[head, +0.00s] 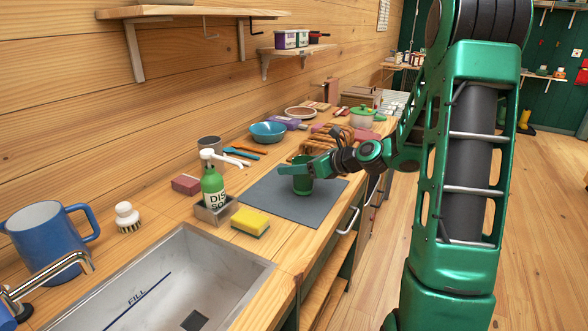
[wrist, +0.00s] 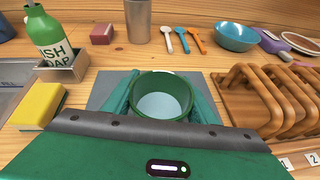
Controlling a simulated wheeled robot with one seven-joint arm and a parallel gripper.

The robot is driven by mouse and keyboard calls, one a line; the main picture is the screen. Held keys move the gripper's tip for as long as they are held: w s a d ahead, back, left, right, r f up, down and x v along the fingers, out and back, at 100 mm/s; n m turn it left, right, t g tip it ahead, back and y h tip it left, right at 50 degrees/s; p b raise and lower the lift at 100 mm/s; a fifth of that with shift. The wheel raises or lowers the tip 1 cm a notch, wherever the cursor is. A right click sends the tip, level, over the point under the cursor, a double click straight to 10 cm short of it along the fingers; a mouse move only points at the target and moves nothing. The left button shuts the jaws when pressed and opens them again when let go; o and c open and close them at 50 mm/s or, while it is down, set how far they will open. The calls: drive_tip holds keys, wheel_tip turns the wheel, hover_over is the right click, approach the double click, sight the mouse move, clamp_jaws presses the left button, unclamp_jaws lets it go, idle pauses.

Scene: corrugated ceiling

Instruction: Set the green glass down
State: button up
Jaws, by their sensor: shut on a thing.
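The green glass (head: 303,184) is upright between the fingers of my gripper (head: 300,169), over the grey mat (head: 285,208) on the counter. The wrist view looks into the open top of the glass (wrist: 162,104), with a finger of my gripper (wrist: 160,97) pressed on each side. The inside looks empty, with a pale bottom. The mat (wrist: 104,88) shows behind and beside the glass. I cannot tell whether the base of the glass touches the mat.
A yellow sponge (head: 250,222) and a green soap bottle (head: 212,188) stand left of the mat, near the sink (head: 235,262). A wooden rack (wrist: 262,100) is close on the right in the wrist view.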

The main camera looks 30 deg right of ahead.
drive_tip(key=shift+f, duration=0.2)
drive_tip(key=o, duration=1.4)
drive_tip(key=shift+f, duration=0.1)
